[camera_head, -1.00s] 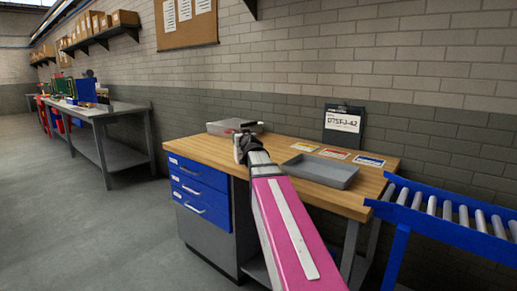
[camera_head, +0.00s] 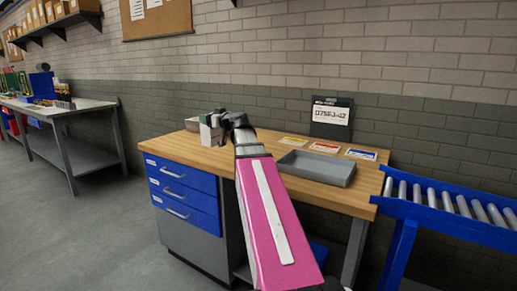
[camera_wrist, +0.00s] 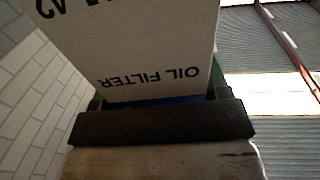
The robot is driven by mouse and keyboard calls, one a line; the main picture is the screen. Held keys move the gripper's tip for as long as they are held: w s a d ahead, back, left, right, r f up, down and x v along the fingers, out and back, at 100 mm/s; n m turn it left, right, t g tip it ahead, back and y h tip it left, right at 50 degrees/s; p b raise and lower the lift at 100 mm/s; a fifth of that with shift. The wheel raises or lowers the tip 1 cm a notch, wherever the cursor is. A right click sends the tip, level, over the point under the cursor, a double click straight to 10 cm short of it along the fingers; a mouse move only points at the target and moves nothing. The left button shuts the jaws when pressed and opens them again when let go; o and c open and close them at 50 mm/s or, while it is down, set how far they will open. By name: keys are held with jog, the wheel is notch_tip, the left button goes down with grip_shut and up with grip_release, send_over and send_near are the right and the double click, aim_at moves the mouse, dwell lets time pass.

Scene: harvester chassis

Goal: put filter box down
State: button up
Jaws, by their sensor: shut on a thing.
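The filter box (camera_head: 209,132), white with a green part, is over the left part of the wooden workbench top (camera_head: 262,162). In the wrist view the box (camera_wrist: 140,45) fills the upper middle, with "OIL FILTER" upside down on its pale face. My gripper (camera_head: 222,124) is shut on the box. In the wrist view the gripper (camera_wrist: 160,98) has its fingers at either side of the box's near end. I cannot tell whether the box's underside touches the bench.
A grey tray (camera_head: 318,168) lies right of my arm, with several coloured cards behind it. A label board (camera_head: 331,117) stands at the back. A low container (camera_head: 193,124) is behind the box. A blue roller conveyor (camera_head: 450,207) adjoins the right side.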

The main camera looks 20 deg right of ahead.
jog(key=shift+s+r+n+g+y, duration=0.25)
jog(key=shift+r+y, duration=0.15)
jog(key=shift+r, duration=0.05)
jog(key=shift+s+r+n+g+y, duration=0.25)
jog(key=shift+r+y, duration=0.15)
jog(key=shift+r, duration=0.05)
jog(key=shift+d, duration=0.15)
jog(key=w+d+f, duration=0.6)
jog(key=d+f, duration=0.2)
jog(key=f, duration=0.2)
jog(key=shift+w+d+f, duration=0.35)
jog(key=shift+d+f, duration=0.05)
jog(key=o, duration=1.6)
jog(key=shift+f, duration=0.15)
jog(key=shift+c, duration=0.2)
jog(key=v, duration=1.2)
